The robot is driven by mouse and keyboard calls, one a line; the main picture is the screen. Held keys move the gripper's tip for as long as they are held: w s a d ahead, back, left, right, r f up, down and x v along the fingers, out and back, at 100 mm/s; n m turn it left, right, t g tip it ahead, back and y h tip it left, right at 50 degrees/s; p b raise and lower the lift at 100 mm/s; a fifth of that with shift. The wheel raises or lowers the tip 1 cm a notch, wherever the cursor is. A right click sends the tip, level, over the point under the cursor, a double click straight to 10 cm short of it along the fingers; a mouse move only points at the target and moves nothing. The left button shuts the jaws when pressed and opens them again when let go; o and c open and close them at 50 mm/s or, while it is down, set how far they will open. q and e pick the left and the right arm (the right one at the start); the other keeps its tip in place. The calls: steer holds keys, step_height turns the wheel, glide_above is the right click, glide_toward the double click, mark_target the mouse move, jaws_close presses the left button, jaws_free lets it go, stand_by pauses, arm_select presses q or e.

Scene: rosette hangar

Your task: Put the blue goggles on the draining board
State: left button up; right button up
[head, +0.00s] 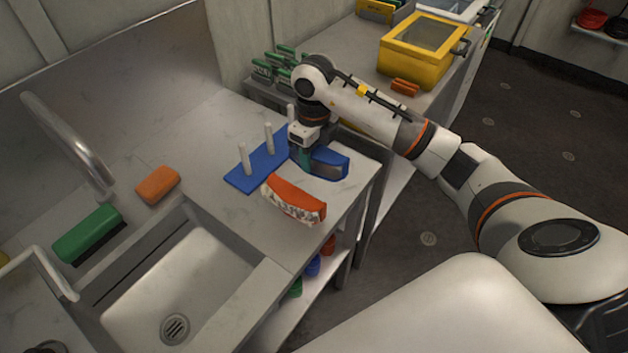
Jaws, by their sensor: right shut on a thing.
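The blue goggles (330,162) are at the right part of the pale worktop, with my right gripper (307,160) shut on their left part. The gripper points down and hides some of them; I cannot tell whether they touch the worktop. A flat blue board with upright white pegs (245,180), which looks like the draining board, lies just left of the gripper. The gripper and arm cover its far right end. My left gripper is out of view.
Orange-red goggles with a patterned white strap (296,200) lie in front of the blue board. A sink (190,285), an orange sponge (158,185) and a green brush (88,233) are at left. A yellow box (420,55) and green-edged items (272,68) stand behind.

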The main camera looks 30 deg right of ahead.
step_height(320, 180, down, 3)
steer(key=shift+r+p, duration=0.1)
steer(key=shift+p, duration=0.2)
steer(key=shift+f+p, duration=0.5)
steer(key=shift+f, duration=2.05)
steer(key=o, duration=0.7)
step_height(320, 180, up, 12)
steer(key=b, duration=0.3)
steer(key=shift+f, duration=0.25)
steer(key=shift+r, duration=0.45)
